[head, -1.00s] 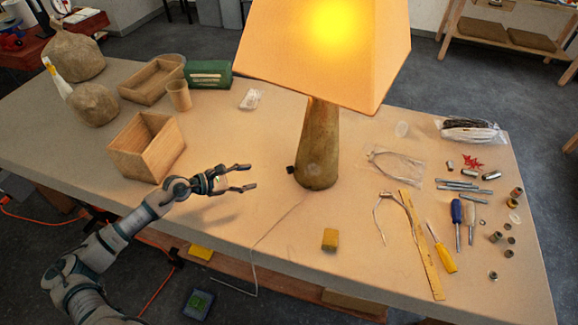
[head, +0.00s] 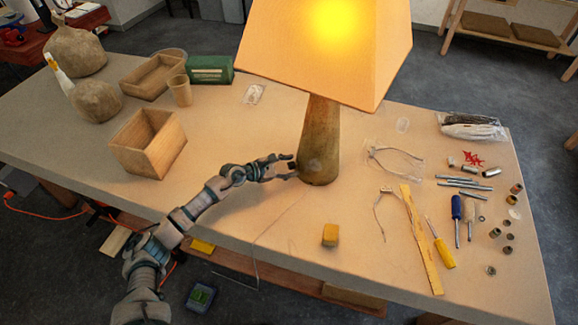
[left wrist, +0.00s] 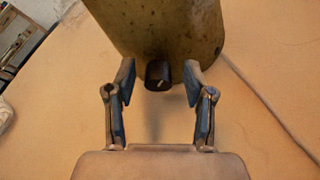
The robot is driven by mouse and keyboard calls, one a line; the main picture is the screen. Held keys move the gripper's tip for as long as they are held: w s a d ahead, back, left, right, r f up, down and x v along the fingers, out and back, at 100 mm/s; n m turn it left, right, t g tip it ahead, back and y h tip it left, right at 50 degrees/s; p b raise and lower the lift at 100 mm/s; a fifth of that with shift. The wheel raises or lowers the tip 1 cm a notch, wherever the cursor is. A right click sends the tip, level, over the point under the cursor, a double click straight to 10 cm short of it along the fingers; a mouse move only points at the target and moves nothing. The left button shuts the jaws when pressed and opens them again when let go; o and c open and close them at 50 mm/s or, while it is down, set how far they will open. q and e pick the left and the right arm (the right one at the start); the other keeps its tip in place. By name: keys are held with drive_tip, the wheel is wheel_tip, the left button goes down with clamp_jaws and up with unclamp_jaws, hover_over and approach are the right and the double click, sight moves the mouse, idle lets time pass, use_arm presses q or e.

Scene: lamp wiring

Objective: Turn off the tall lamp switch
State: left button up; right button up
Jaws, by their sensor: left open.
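The tall lamp has a glowing shade (head: 325,45) and a brown tapered base (head: 319,140) standing upright on the table. In the left wrist view the lower part of the base (left wrist: 165,30) fills the top. A small dark switch (left wrist: 158,75) with a light mark sticks out of the base low down. In the head view the switch (head: 291,165) is a small dark spot at my gripper's tips. My left gripper (head: 292,167) is open, and its fingers (left wrist: 158,80) stand on either side of the switch, apart from it. My right gripper is not in view.
A wooden box (head: 148,143) stands left of my left arm. A thin cord (head: 275,226) runs from the lamp over the table's front edge. A yellow block (head: 330,235) lies in front of the lamp. Screwdrivers and a ruler (head: 421,240) lie at the right.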

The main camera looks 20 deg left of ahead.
use_arm(q)
drive_tip(key=shift+a, duration=0.1)
drive_tip(key=shift+a, duration=0.1)
drive_tip(key=shift+c, duration=1)
drive_tip(key=shift+a, duration=0.15)
clamp_jaws()
